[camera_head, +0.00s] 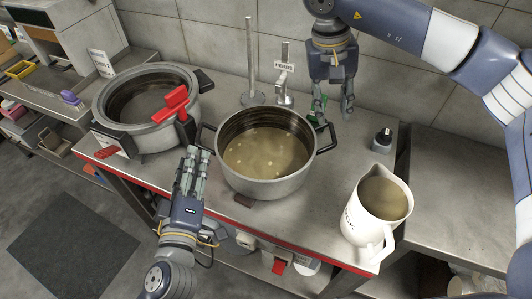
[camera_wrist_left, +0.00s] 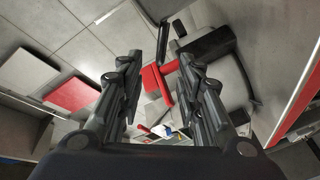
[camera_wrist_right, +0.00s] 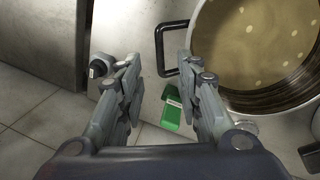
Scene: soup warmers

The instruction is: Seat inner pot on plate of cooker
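The inner pot (camera_head: 265,182) is a steel pot of yellowish soup with two black side handles, standing on the steel counter. The cooker (camera_head: 160,138) stands to its left, open, with a grey floor inside and a red lever at its side. Whether that floor is the plate is unclear. My left gripper (camera_head: 193,158) is open and empty, just left of the pot near its left handle; its wrist view (camera_wrist_left: 160,68) shows the fingers apart. My right gripper (camera_head: 332,104) is open and empty above the pot's right handle (camera_wrist_right: 165,45), which lies beyond its fingertips (camera_wrist_right: 168,78).
A white jug of liquid (camera_head: 360,218) stands right of the pot. A small dark-topped shaker (camera_head: 383,138) and a green box (camera_wrist_right: 170,110) are near the right gripper. The counter's front edge is red.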

